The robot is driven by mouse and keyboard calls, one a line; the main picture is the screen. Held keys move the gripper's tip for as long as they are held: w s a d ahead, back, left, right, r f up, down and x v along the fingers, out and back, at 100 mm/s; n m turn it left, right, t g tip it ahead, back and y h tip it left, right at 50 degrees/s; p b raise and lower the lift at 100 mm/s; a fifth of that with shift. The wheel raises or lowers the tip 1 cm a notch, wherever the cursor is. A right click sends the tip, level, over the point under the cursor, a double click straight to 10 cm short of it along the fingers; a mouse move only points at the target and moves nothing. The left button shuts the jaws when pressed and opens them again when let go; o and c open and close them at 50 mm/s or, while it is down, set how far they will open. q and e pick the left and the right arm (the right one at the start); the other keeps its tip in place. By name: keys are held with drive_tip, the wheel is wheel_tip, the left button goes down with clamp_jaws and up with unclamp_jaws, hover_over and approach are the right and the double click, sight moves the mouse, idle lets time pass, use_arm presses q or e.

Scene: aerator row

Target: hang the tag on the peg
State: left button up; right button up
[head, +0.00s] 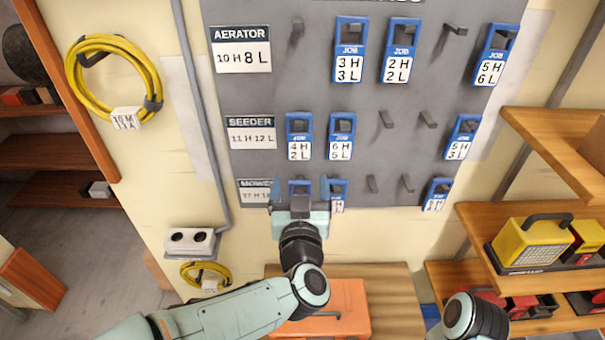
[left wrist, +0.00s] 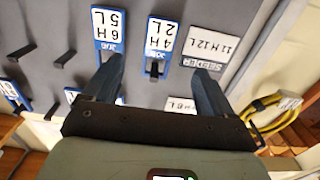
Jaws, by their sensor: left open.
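Blue-framed tags hang on a grey pegboard (head: 400,95). In the AERATOR row are tag 3H 3L (head: 349,68), tag 2H 2L (head: 397,68) and tag 5H 6L (head: 490,72), with a bare peg (head: 297,30) at left and another bare peg (head: 455,29) near the right. The SEEDER row holds tag 4H 2L (head: 299,150), tag 6H 5L (head: 341,150) and tag 5H 3L (head: 460,150). My left gripper (head: 301,188) is open before the bottom row, partly hiding its tags. In the left wrist view tag 4H 2L (left wrist: 161,33) shows beyond the open fingers. My right gripper is out of view.
Row plaques such as the AERATOR plaque (head: 242,58) line the board's left side. A coiled yellow cable (head: 150,70) hangs on the wall at left. Wooden shelves with a yellow case (head: 533,243) stand at right. An orange box (head: 350,300) sits below the board.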

sight(300, 147)
use_arm(q)
drive_tip(key=w+p, duration=0.2)
drive_tip(key=w, duration=0.9)
drive_tip(key=shift+a+r, duration=0.1)
drive_tip(key=shift+w+p, duration=0.45)
drive_tip(key=shift+w, duration=0.4)
drive_tip(key=c, duration=0.9)
drive_tip(key=shift+o, duration=0.2)
drive_tip(key=shift+r, duration=0.1)
